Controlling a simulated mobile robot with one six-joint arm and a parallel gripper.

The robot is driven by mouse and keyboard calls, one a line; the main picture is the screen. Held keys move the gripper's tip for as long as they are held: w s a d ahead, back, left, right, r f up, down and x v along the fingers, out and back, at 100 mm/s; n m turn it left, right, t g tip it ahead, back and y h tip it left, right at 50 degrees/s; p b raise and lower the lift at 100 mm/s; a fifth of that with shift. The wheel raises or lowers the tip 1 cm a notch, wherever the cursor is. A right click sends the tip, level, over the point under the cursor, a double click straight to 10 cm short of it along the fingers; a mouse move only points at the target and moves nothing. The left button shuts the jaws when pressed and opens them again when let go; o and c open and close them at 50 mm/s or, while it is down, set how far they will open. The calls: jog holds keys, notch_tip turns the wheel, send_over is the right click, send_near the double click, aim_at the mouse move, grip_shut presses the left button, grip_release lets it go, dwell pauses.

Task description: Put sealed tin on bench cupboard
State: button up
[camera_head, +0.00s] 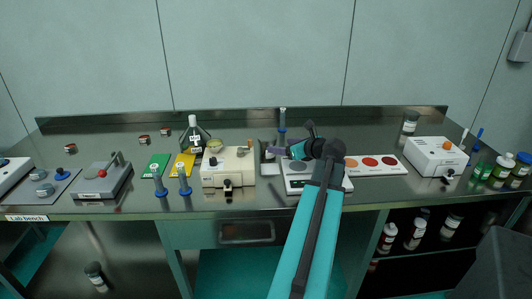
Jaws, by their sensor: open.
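My gripper (278,150) is at the end of my teal arm, over the middle of the bench near the white scale (297,184), pointing left. It is small and partly hidden by my wrist; its jaws are open, and I see nothing held. I cannot pick out the sealed tin for certain. Small reddish-brown containers stand at the back left: one far left (70,148), and two closer to the flask (144,139) (165,132). Under the bench at the right is a dark open cupboard (385,275) with several white-capped jars.
A colour card (395,171), a white instrument (437,171) and several bottles stand right. The bench front right of the scale is mostly clear.

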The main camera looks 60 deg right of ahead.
aim_at(274, 145)
jog(key=shift+w, duration=0.15)
jog(key=x, duration=0.8)
jog(key=shift+p, duration=0.4)
jog(key=shift+w+d, duration=0.1)
jog(key=shift+w, duration=0.05)
jog(key=shift+w, duration=0.1)
jog(key=shift+p+x, duration=0.5)
jog(key=shift+x, duration=2.05)
jog(key=shift+r, duration=0.1)
jog(key=c, duration=1.1)
